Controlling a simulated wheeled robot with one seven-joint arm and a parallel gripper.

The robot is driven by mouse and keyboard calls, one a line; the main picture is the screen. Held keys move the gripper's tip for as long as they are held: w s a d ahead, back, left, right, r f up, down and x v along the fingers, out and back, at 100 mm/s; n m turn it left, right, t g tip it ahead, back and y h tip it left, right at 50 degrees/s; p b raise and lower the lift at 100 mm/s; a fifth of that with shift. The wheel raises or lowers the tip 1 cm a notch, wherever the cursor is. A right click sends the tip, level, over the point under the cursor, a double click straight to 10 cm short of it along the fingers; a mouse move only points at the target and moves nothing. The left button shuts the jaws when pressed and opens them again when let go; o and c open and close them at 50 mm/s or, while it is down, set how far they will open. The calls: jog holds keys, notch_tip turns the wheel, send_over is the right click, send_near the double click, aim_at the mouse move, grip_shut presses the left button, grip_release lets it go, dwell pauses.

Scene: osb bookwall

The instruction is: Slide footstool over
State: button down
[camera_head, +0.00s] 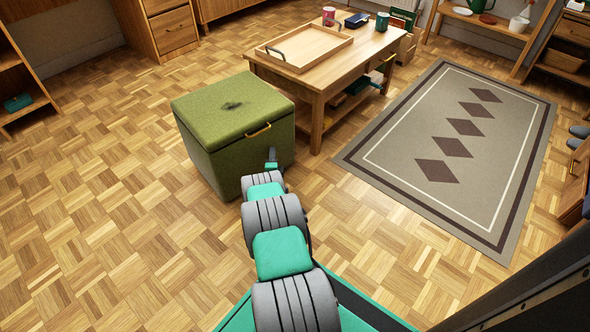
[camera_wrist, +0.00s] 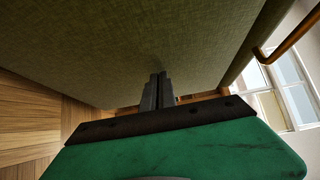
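The footstool (camera_head: 232,130) is a green fabric-covered cube with a dark patch on its top and a brass handle (camera_head: 258,131) at the lid's front edge. It stands on the parquet beside the coffee table. My gripper (camera_head: 271,155) is at the footstool's front face, below the handle and toward the right corner. In the wrist view the green face (camera_wrist: 140,45) fills the top, with the handle (camera_wrist: 282,42) at the upper right. My dark fingers (camera_wrist: 157,80) are together and point at the face, very close to it; I cannot tell whether they touch.
The wooden coffee table (camera_head: 325,78), bearing a tray (camera_head: 303,48), stands close to the footstool's right. A grey rug (camera_head: 400,165) with dark diamonds lies farther right. The parquet (camera_head: 90,170) left of the footstool is clear. A shelf (camera_head: 18,85) stands at the far left.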

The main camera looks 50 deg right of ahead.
jog(key=shift+w+r, duration=0.15)
